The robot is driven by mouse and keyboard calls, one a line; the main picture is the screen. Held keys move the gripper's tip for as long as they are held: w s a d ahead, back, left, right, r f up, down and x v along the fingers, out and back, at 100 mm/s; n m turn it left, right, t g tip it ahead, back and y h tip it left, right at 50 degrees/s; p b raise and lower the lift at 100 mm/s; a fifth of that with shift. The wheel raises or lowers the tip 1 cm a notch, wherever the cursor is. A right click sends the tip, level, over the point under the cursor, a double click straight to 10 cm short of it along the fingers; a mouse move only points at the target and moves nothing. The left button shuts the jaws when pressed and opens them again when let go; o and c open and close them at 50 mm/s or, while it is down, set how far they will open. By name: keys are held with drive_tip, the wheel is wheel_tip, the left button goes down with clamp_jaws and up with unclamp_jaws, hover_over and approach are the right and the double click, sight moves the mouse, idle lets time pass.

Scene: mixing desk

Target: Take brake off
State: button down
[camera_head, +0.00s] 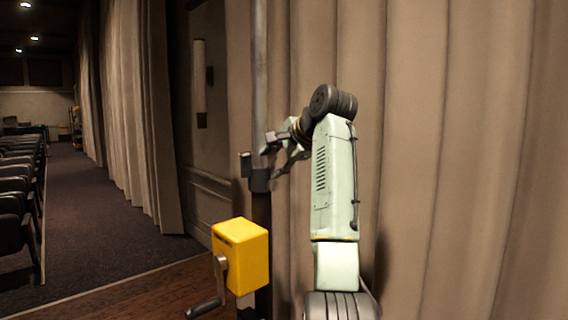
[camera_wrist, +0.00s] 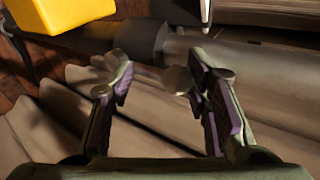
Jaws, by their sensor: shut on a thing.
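The brake (camera_head: 259,180) is a dark clamp-like fitting on the tall grey pole, with a short upright piece at its left. In the wrist view a dark collar (camera_wrist: 140,40) sits on the pole, just beyond the fingertips. My gripper (camera_head: 277,157) is at the pole, just above and to the right of the brake. The exact contact is hard to make out, as the fingertips overlap the fitting.
A yellow box (camera_head: 241,255) with a hand crank (camera_head: 220,285) is on the pole below the brake, and its corner shows in the wrist view. Beige curtains (camera_head: 460,150) hang close behind. A dark door (camera_head: 205,110), a carpeted aisle and rows of seats lie to the left.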

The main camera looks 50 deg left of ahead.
drive_tip(key=shift+s+a+f, duration=0.1)
drive_tip(key=shift+a+f, duration=0.1)
drive_tip(key=shift+f, duration=0.05)
drive_tip(key=c, duration=0.8)
unclamp_jaws()
drive_tip(key=shift+a+f, duration=0.1)
drive_tip(key=shift+o, duration=0.2)
drive_tip(key=w+v, duration=0.1)
drive_tip(key=v, duration=0.7)
drive_tip(key=shift+s, duration=0.25)
